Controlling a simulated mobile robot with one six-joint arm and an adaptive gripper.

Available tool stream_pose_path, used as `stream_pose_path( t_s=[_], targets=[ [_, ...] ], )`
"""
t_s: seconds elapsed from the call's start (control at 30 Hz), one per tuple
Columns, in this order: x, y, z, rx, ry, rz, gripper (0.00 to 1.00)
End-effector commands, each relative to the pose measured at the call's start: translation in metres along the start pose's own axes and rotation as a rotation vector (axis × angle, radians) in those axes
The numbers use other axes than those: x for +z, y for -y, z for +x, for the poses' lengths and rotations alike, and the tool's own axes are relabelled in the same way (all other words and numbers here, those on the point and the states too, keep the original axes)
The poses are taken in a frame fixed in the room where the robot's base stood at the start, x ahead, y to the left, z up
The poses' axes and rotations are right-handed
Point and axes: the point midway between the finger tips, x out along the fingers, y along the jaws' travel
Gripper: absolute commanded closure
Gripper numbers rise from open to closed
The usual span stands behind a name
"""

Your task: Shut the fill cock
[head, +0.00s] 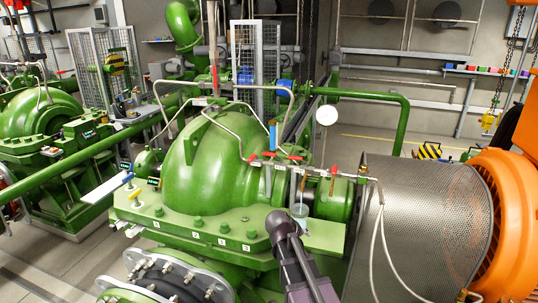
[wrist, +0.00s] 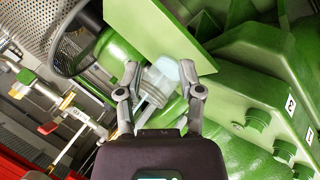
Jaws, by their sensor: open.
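Several small cocks with red handles stand on the pipework at the right of the green pump casing (head: 215,160); one red handle (head: 334,170) is upright on the right. I cannot tell which is the fill cock. In the wrist view a red lever (wrist: 48,128) shows at the left, well away from the fingers. A clear cup-like vessel (head: 300,210) stands beside the casing; it also shows in the wrist view (wrist: 160,80). My gripper (wrist: 163,78) is open, its fingers on either side of this vessel; contact is unclear. In the head view my gripper (head: 282,222) partly shows.
A green flange with bolts (head: 198,222) lies close to my gripper. A perforated guard (head: 425,225) and an orange motor (head: 505,200) stand to the right. Thin pale hoses (head: 382,240) hang before the guard. A green plate edge (wrist: 165,30) lies just beyond the fingers.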

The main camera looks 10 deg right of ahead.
Motion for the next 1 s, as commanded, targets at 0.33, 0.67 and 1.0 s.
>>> stream_pose_path(
  t_s=[0.33, 0.67, 1.0],
  targets=[
    [-0.130, -0.029, -0.025, 0.357, -0.289, -0.238, 0.51],
    [-0.237, -0.019, -0.075, 0.634, -0.538, -0.504, 0.51],
    [-0.271, -0.007, -0.098, 0.730, -0.625, -0.618, 0.51]
  ],
)
